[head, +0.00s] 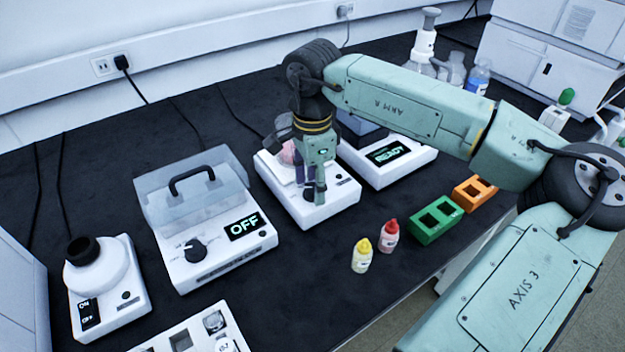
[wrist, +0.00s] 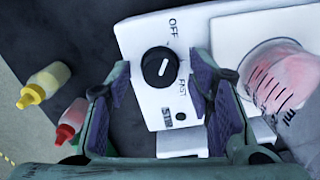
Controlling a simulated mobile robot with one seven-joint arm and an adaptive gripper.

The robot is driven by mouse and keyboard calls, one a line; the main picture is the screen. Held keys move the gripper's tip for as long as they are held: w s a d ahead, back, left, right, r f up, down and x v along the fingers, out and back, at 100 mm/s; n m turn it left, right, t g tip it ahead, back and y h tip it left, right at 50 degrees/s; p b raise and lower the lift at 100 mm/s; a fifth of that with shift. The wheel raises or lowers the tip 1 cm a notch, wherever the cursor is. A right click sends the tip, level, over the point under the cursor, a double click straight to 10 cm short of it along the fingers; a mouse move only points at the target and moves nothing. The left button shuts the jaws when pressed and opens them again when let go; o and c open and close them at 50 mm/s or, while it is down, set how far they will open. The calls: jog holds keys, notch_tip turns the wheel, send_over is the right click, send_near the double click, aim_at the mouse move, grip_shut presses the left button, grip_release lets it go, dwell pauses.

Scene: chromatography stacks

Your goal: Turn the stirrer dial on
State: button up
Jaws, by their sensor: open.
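The stirrer is a white box (head: 335,208) in the middle of the bench in the head view. Its black round dial (wrist: 158,67) shows in the wrist view, with OFF printed above it and FAST below right. A white line on the dial slants up to the right, its upper end towards OFF. A beaker of pink liquid (wrist: 280,80) stands on the stirrer plate.
A lidded device (head: 215,225) reading OFF stands left of the stirrer, a READY device (head: 390,160) right. Yellow-capped (head: 361,256) and red-capped (head: 388,236) bottles and a green rack (head: 435,220) sit in front. Dark bench shows between them.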

jog(key=shift+f, duration=0.2)
jog(key=shift+c, duration=0.2)
grip_shut()
dwell(0.4)
